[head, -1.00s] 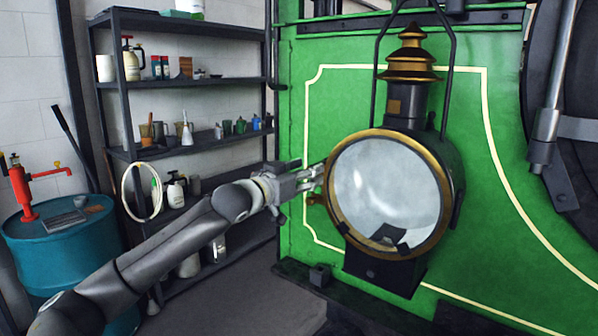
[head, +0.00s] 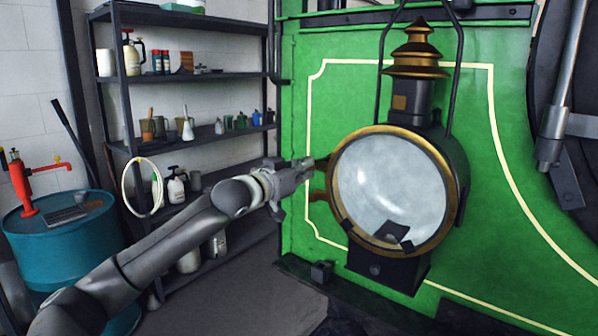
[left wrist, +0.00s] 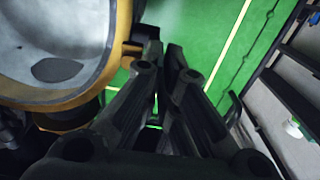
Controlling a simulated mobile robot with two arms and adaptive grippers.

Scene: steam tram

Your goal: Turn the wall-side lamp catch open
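The big lamp (head: 395,190) has a round glass front in a brass rim and stands against the green panel. A small brass catch (head: 318,196) sticks out at the left of its rim. A brass piece (left wrist: 132,48) shows at the rim in the left wrist view, close beside the finger on that side. My left gripper (head: 318,163) is at the lamp's left edge, a little above the catch in the head view. Its fingers (left wrist: 164,48) look narrowly apart, with a slim gap between the tips. I cannot tell whether they touch the catch. My right gripper is out of view.
The green panel (head: 460,100) stands close behind the lamp. A dark shelf (head: 200,77) with bottles and pots is at the left, beside a teal drum (head: 60,250) with a red pump (head: 22,190). The floor between shelf and panel is clear.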

